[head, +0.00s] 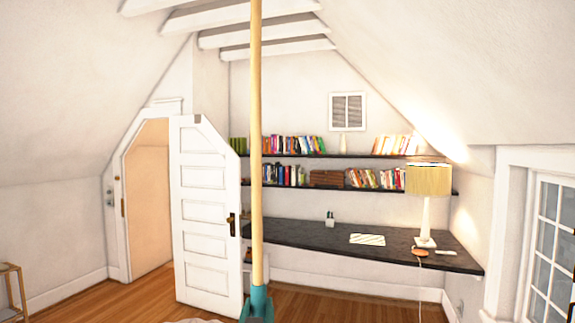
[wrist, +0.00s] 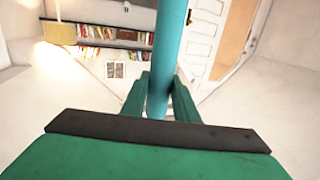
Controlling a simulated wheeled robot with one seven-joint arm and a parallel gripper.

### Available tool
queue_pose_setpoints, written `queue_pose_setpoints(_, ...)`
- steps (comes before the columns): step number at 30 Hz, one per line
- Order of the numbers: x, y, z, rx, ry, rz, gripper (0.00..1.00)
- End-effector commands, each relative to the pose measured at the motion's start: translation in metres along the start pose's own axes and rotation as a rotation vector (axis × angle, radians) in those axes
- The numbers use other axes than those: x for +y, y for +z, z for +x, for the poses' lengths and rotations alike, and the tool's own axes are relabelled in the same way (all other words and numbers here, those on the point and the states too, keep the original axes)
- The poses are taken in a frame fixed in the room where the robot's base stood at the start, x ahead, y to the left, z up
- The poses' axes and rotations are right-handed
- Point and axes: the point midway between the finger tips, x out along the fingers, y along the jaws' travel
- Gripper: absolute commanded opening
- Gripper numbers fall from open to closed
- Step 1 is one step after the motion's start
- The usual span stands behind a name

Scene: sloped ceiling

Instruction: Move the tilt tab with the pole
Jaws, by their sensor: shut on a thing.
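A long pale wooden pole (head: 256,150) stands nearly upright in the head view and runs out of the top of the picture, so its upper end is hidden. Its lower part is teal and shows large in the wrist view (wrist: 168,50). My gripper (wrist: 159,98) is shut on this teal part, with one green finger on each side. It also shows at the bottom edge of the head view (head: 257,305). A louvred wall vent (head: 347,111) is high on the far wall, right of the pole; it shows in the wrist view too (wrist: 116,70). A tilt tab on it is too small to make out.
Sloped ceilings and white beams (head: 262,35) are overhead. Two dark bookshelves (head: 300,156) and a black desk (head: 320,238) with a lamp (head: 428,180) line the far wall. A white door (head: 205,215) stands open at left.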

Motion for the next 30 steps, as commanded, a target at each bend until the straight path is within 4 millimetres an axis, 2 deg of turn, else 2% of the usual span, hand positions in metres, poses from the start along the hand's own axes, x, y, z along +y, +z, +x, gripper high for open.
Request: queue_pose_setpoints(30,0.0,0.032,0.001,0.002,0.0,0.0,0.0)
